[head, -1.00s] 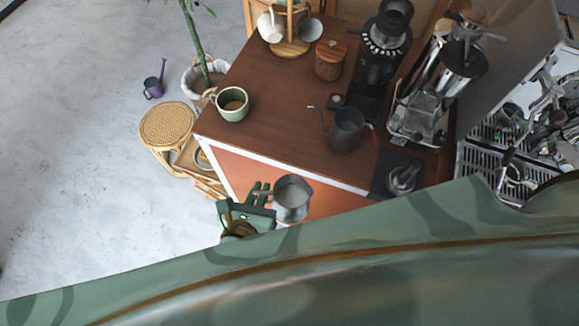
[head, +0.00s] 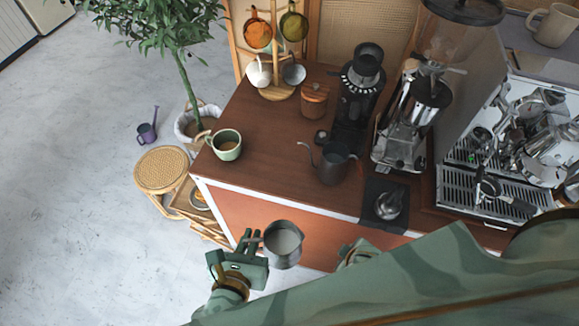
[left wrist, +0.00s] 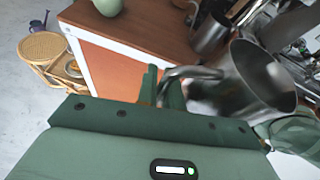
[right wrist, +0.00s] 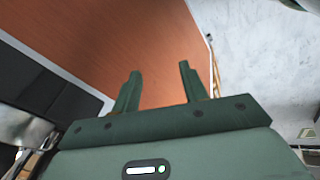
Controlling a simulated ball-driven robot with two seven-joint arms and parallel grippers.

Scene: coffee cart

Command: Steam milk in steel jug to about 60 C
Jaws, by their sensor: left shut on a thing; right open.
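The steel jug (head: 283,250), with pale milk inside, is held in the air in front of the cart's front panel. My left gripper (head: 250,245) is shut on its handle, to the left of the jug body. In the left wrist view the jug (left wrist: 262,78) hangs to the right of the fingers (left wrist: 166,88). My right gripper (head: 357,252) shows partly to the right of the jug, mostly behind my own arm. In the right wrist view its fingers (right wrist: 157,80) are apart and empty before the orange panel. The espresso machine (head: 545,215) stands at the right.
On the wooden cart top (head: 265,150) stand a green cup (head: 226,146) of coffee, a dark gooseneck kettle (head: 333,165), a black grinder (head: 358,100) and a wooden canister (head: 314,103). A small metal item sits on a dark mat (head: 372,190). A rattan stool (head: 162,168) is left.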

